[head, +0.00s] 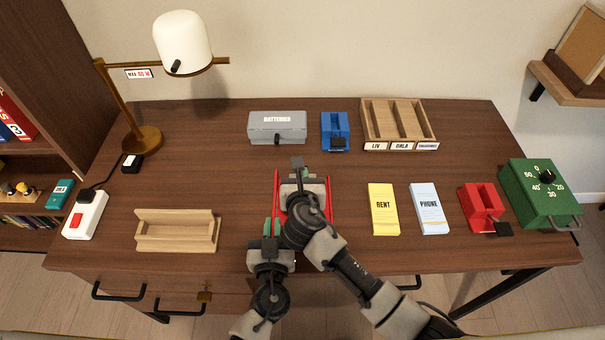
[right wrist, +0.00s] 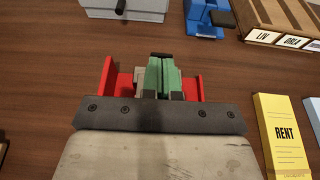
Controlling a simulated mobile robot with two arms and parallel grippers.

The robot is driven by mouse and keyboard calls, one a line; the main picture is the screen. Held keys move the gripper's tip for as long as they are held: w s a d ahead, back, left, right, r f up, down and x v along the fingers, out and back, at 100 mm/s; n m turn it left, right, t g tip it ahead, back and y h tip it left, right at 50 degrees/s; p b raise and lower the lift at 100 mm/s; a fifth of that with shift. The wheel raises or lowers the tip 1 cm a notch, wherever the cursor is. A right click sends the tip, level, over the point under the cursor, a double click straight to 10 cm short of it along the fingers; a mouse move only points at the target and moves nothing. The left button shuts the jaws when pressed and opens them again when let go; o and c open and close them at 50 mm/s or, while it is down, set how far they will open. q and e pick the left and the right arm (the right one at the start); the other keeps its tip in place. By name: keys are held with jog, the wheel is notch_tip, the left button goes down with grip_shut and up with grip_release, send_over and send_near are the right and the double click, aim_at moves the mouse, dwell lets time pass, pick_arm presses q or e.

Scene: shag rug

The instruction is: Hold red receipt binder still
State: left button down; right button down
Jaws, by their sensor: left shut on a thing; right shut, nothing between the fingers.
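A red piece with two upright side walls, which I take as the red receipt binder (head: 330,196), stands at the desk's front middle, largely hidden by my grippers. Its red walls also show in the right wrist view (right wrist: 108,82). My left gripper (head: 269,232) is at its near left side, shut on it; the contact itself is hard to see. My right gripper (head: 297,166) is above the binder, between the walls, shut and empty. Green pieces (right wrist: 163,76) show between the walls in the right wrist view.
A yellow RENT pad (head: 384,210) and a PHONE pad (head: 428,209) lie to the right, then a smaller red holder (head: 482,203) and a green timer box (head: 535,190). A wooden tray (head: 177,232) is left. A grey BATTERIES box (head: 277,128) and blue holder (head: 334,127) stand behind.

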jog(key=shift+w, duration=0.25)
jog(key=shift+w+r+g, duration=0.1)
jog(key=shift+w+g, duration=0.05)
jog(key=shift+g, duration=0.15)
jog(key=shift+w+r+g, duration=0.25)
jog(key=shift+w+g, duration=0.15)
jog(key=shift+g, duration=0.4)
jog(key=w+g, duration=0.1)
jog(key=g, duration=0.2)
jog(key=shift+w+d+r+g, duration=0.1)
jog(key=shift+w+r+g, duration=0.05)
jog(key=shift+w+g, duration=0.2)
jog(key=g, duration=0.1)
jog(key=w+g, duration=0.1)
jog(key=g, duration=0.1)
jog(key=shift+w+g, duration=0.25)
jog(key=shift+w, duration=0.05)
jog(key=shift+w+f+g, duration=0.3)
jog(key=shift+g, duration=0.2)
jog(key=shift+r, duration=0.15)
